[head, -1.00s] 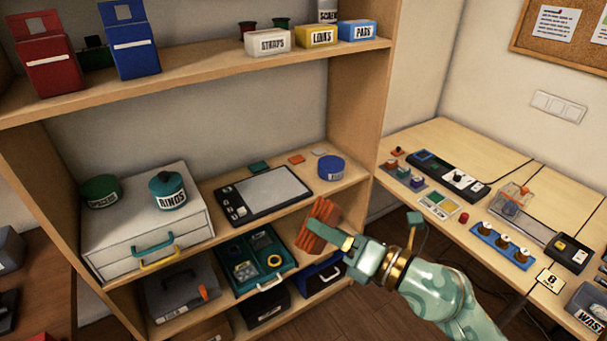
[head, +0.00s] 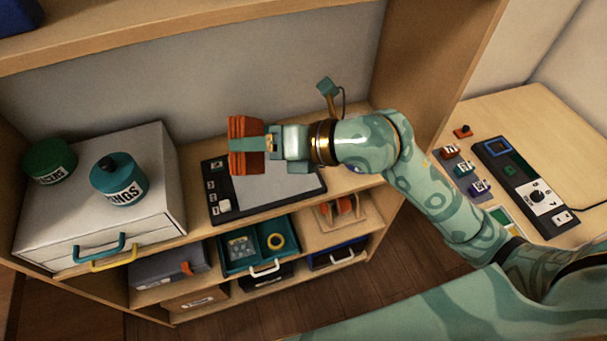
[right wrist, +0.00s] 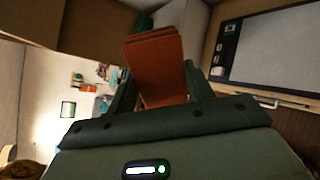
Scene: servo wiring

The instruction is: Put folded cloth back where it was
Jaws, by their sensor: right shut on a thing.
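The folded cloth (head: 246,146) is orange-red with stacked layers. My right gripper (head: 268,146) is shut on it and holds it in front of the shelf unit, over the tablet-like device in the head view. In the right wrist view the cloth (right wrist: 158,66) stands up between the two fingers. I cannot tell how far the cloth is from the shelf board. My left gripper is not in view.
The grey device with a pale screen (head: 285,188) lies on the middle shelf. A white drawer box (head: 95,200) bears a teal RINGS jar (head: 118,180) and a green jar (head: 49,161) to the left. A teal tray (head: 258,245) sits on the shelf below. A desk with a control panel (head: 525,185) is at right.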

